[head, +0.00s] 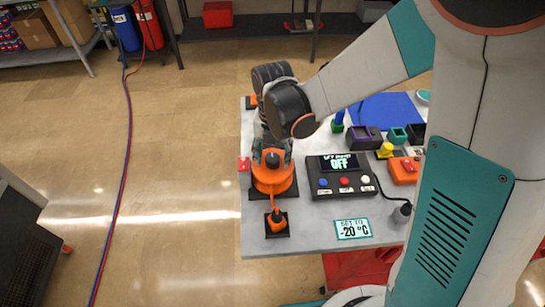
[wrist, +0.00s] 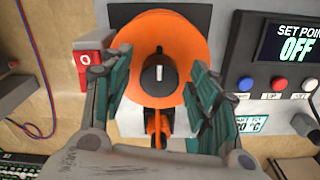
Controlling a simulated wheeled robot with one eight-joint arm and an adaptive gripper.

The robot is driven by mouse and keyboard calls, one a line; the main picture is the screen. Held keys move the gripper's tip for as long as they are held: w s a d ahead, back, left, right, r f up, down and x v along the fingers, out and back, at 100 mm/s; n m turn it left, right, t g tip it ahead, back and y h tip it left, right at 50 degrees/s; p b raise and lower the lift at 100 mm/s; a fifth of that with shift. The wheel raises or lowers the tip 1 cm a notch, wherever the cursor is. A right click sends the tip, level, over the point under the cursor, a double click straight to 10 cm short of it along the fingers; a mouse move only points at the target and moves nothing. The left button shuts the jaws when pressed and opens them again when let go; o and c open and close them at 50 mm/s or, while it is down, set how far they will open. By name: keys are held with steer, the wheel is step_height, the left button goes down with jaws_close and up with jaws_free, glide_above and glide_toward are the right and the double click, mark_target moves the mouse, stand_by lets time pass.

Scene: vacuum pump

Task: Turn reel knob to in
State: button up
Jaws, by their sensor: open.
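The orange reel (head: 272,178) stands on the grey table near its left edge. Its black knob (head: 272,160) sits on top of the reel. In the wrist view the knob (wrist: 159,73) lies in the middle of the orange disc (wrist: 180,38), with a white mark line on it. My gripper (wrist: 160,92) is open over the reel, with one teal-padded finger on each side of the knob. The knob is between the fingers with clear gaps on both sides. In the head view my gripper (head: 272,150) comes down from above onto the reel.
A black control box (head: 341,178) with an "OFF" display and several buttons stands right of the reel. A red box (wrist: 88,58) is close by my left finger. An orange nozzle (head: 276,220) on a black base is in front. A "-20 °C" card (head: 353,229) lies nearby.

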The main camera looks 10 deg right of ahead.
steer(key=shift+c, duration=0.3)
steer(key=c, duration=1)
